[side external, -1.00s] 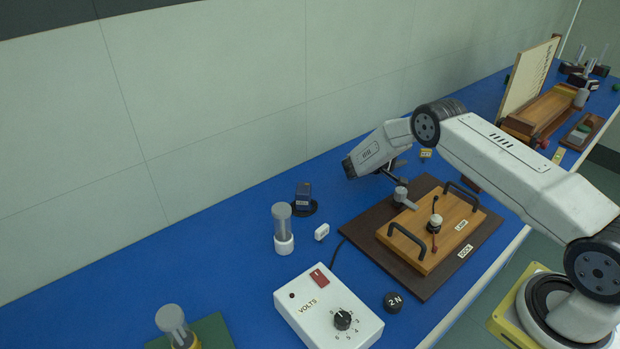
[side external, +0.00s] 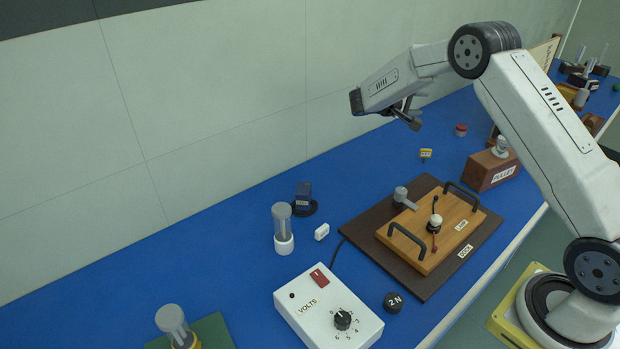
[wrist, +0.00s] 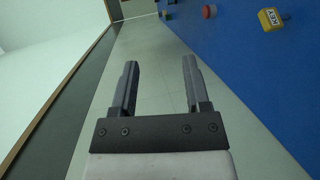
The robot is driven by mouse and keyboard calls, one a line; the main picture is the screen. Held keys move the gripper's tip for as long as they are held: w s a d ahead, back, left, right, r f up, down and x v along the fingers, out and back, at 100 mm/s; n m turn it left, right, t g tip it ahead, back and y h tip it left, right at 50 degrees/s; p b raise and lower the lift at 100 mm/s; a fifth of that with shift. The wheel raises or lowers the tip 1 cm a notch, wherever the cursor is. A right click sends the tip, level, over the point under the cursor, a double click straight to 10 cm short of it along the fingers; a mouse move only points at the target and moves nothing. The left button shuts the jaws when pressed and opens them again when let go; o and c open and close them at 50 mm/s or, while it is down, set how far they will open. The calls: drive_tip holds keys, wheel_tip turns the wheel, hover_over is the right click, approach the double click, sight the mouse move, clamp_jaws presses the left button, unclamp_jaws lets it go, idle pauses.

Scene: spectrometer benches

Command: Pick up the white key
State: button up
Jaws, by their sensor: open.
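A small white block (side external: 322,232), which looks like the white key, lies on the blue bench to the right of a grey-topped cylinder in a white base. Any lettering on it is too small to read. My gripper (side external: 412,115) is raised above the far part of the bench, well up and to the right of the white key. In the wrist view my gripper (wrist: 160,75) is open, with nothing between its fingers. The white key is out of the wrist view.
A yellow key (side external: 426,153) and a red-topped piece (side external: 461,130) lie farther back. A wooden lidded board (side external: 430,240) with handles stands right of the white key. A white volts box (side external: 328,310), black 2N weight (side external: 392,302) and grey-topped cylinder (side external: 283,228) are nearby.

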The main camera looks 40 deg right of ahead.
drive_tip(key=s+a+f+m+g+y, duration=0.2)
drive_tip(key=s+a+f+m+y, duration=0.25)
drive_tip(key=a+y, duration=0.3)
drive_tip(key=s+a+f+m+g+y, duration=0.2)
drive_tip(key=s+a+f+m+y, duration=0.1)
drive_tip(key=s+a+y, duration=0.4)
drive_tip(key=w+a+r+m+t+y, duration=0.3)
drive_tip(key=w+a+r+y, duration=0.1)
drive_tip(key=a+y, duration=0.3)
drive_tip(key=w+a+r+m+t+y, duration=0.3)
drive_tip(key=w+a+r+y, duration=0.15)
drive_tip(key=a+y, duration=0.25)
approach(328, 225)
drive_tip(key=x, duration=0.4)
drive_tip(key=shift+w+f, duration=0.1)
drive_tip(key=shift+f, duration=0.2)
drive_tip(key=shift+x, duration=1.25)
drive_tip(key=shift+a+f, duration=0.1)
drive_tip(key=shift+a, duration=0.05)
